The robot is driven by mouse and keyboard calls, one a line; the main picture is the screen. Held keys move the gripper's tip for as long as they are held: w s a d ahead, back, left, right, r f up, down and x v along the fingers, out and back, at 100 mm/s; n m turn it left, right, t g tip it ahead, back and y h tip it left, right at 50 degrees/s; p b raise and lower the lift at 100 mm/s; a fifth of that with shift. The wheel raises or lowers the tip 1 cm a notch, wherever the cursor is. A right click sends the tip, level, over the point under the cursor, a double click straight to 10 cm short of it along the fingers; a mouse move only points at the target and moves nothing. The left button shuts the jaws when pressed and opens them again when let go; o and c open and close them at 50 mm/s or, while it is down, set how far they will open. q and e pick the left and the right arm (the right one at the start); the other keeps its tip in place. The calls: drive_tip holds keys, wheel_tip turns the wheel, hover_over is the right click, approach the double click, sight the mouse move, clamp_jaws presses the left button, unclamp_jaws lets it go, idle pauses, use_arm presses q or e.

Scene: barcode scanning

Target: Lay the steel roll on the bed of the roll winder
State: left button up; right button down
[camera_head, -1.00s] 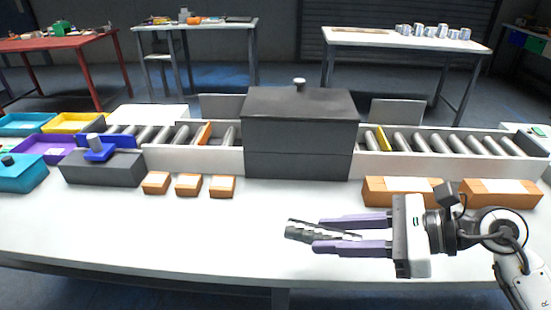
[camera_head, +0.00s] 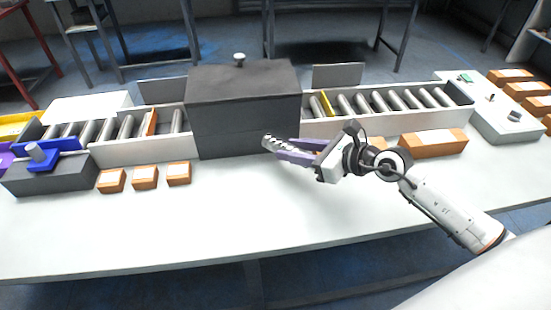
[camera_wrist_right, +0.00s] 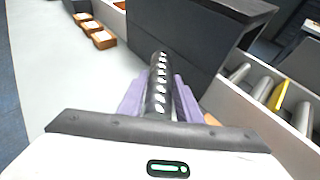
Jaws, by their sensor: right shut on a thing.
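The steel roll (camera_head: 269,141) is a short shiny cylinder held between the purple fingers of my right gripper (camera_head: 279,147). The gripper is shut on it, just in front of the right part of the dark box. In the right wrist view the roll (camera_wrist_right: 159,82) points away from the wrist, with bright spots along it, and the dark box stands close beyond. The roll is above the table and apart from any bed. I cannot tell for sure which machine is the roll winder. My left gripper is not in view.
The dark box (camera_head: 243,95) spans a conveyor with rollers (camera_head: 385,103) on the right. Orange boxes (camera_head: 435,143) lie behind my right arm, more (camera_head: 144,177) at left. A white console (camera_head: 490,118) stands at far right. The table front (camera_head: 190,230) is clear.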

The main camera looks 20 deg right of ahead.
sight(292, 176)
drive_tip(key=shift+f+b, duration=0.6)
drive_tip(key=shift+f, duration=2.4)
drive_tip(key=shift+f, duration=0.1)
drive_tip(key=c, duration=1.7)
unclamp_jaws()
drive_tip(key=shift+f, duration=0.15)
drive_tip(key=shift+o, duration=0.7)
